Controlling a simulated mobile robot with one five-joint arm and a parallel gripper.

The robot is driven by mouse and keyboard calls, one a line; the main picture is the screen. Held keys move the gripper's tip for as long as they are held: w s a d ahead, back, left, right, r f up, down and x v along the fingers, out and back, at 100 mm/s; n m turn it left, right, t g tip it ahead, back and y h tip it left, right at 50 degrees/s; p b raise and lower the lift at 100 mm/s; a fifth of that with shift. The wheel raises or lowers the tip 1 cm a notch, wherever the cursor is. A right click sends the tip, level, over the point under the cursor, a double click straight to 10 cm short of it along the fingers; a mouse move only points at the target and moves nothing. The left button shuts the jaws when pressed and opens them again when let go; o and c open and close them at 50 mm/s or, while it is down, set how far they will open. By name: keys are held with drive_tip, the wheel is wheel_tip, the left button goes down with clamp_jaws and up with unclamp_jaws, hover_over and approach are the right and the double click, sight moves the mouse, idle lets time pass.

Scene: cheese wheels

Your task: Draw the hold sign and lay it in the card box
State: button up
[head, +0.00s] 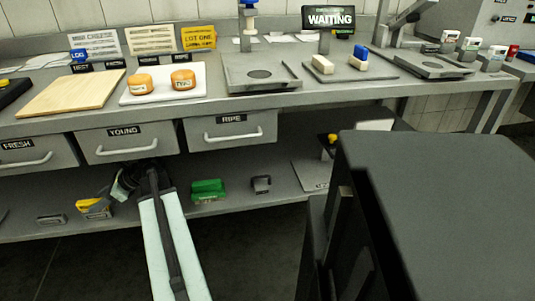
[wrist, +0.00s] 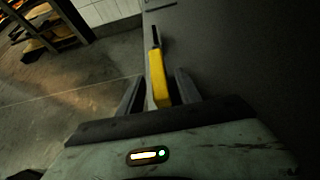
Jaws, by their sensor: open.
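My gripper (wrist: 160,78) shows in the wrist view with its two dark fingers apart. A narrow yellow piece (wrist: 158,88) with a black far end stands between the fingers, beside a large dark surface. I can read no lettering on it, so I cannot tell whether it is the hold sign. Touch between it and the fingers is not clear. In the head view my pale arm shows at the lower middle, and I cannot make out the fingertips there. I cannot identify the card box in either view.
A grey bench (head: 330,97) carries a wooden board (head: 70,92), two orange cheese wheels (head: 141,84) (head: 183,79) on a white board (head: 163,96) and a WAITING sign (head: 329,18). Drawers marked FRESH, YOUNG and RIPE (head: 233,129) are shut. A green item (head: 208,189) lies on the lower shelf.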

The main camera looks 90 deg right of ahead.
drive_tip(key=shift+w+a+f, duration=0.15)
drive_tip(key=shift+w+f, duration=0.25)
drive_tip(key=shift+w, duration=0.2)
clamp_jaws()
drive_tip(key=shift+r, duration=0.1)
drive_tip(key=shift+r, duration=0.1)
